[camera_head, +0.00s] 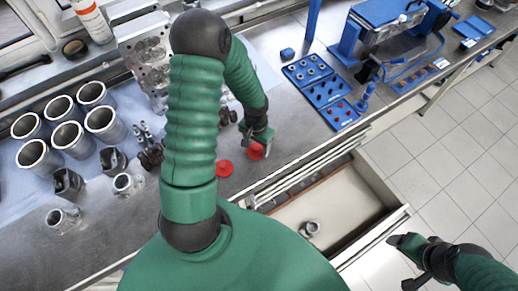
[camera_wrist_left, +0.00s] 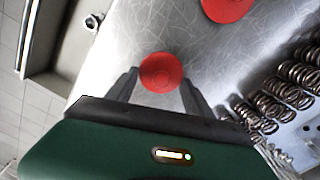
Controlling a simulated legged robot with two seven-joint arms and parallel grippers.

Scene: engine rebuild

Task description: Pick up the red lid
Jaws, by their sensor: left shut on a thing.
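Two round red lids lie near the front edge of the metal workbench. My left gripper (camera_head: 254,146) reaches down onto the lid nearer the drawer (camera_head: 257,152). In the left wrist view this red lid (camera_wrist_left: 161,72) sits between the two dark fingers of my left gripper (camera_wrist_left: 159,84), which is shut on it. The other red lid (camera_head: 224,168) lies free on the bench, to the left in the head view. It also shows at the top of the left wrist view (camera_wrist_left: 228,8). My right gripper (camera_head: 404,262) is empty, with its fingers apart, over the floor.
An open drawer (camera_head: 372,203) below the bench edge holds a small metal part (camera_head: 310,229). Metal cylinders (camera_head: 67,137) and pistons stand at left. Coil springs (camera_wrist_left: 275,95) lie near the lids. Blue trays (camera_head: 307,70) lie at the back right.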

